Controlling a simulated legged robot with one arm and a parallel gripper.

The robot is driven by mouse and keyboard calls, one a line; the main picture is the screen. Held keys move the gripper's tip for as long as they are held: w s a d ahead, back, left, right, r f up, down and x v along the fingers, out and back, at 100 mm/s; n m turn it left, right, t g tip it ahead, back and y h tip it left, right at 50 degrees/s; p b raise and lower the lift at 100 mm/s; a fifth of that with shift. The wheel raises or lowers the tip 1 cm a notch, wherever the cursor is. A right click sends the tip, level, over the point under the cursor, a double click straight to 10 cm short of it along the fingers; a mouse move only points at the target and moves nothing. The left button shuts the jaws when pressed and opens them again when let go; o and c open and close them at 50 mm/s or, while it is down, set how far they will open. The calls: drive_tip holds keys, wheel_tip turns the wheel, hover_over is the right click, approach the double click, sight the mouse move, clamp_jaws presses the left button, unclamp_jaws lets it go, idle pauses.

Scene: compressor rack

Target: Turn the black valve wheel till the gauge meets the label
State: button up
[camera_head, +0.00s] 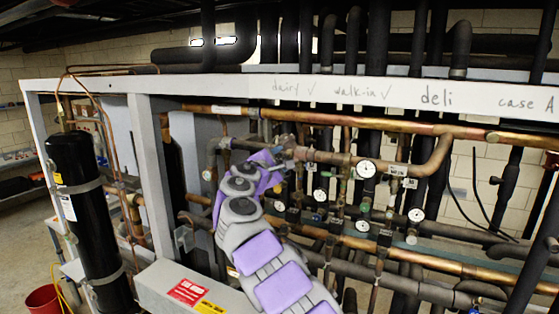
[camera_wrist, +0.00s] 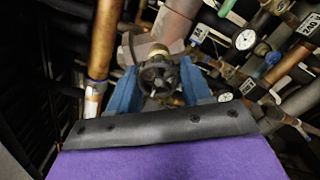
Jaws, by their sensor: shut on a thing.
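The black valve wheel (camera_wrist: 160,74) sits between the two blue fingers of my gripper (camera_wrist: 160,88) in the wrist view, on a brass stem in front of a grey pipe. My gripper is shut on the wheel. In the head view my purple and grey arm reaches into the pipework, and its gripper end (camera_head: 277,160) is at the upper pipes; the wheel is hidden there. A round white gauge (camera_head: 366,168) stands right of the gripper with a white label (camera_head: 397,170) beside it. A gauge (camera_wrist: 245,40) also shows in the wrist view. The readings are too small to tell.
Copper and dark pipes crowd around my arm, with more gauges (camera_head: 416,215) at the lower right. A white frame beam (camera_head: 420,94) crosses above. A black cylinder (camera_head: 80,205) and a red bucket (camera_head: 43,299) are at the left.

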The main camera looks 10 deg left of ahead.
idle(0.3)
drive_tip(key=o, duration=1)
drive_tip(key=shift+c, duration=0.2)
drive_tip(key=shift+s, duration=0.15)
drive_tip(key=shift+s+a+r+b, duration=0.1)
drive_tip(key=shift+s+a+b, duration=0.2)
drive_tip(key=shift+s, duration=0.25)
drive_tip(key=b+v, duration=0.3)
drive_tip(key=v, duration=1.2)
drive_tip(key=shift+s, duration=0.35)
drive_tip(key=shift+a, duration=0.15)
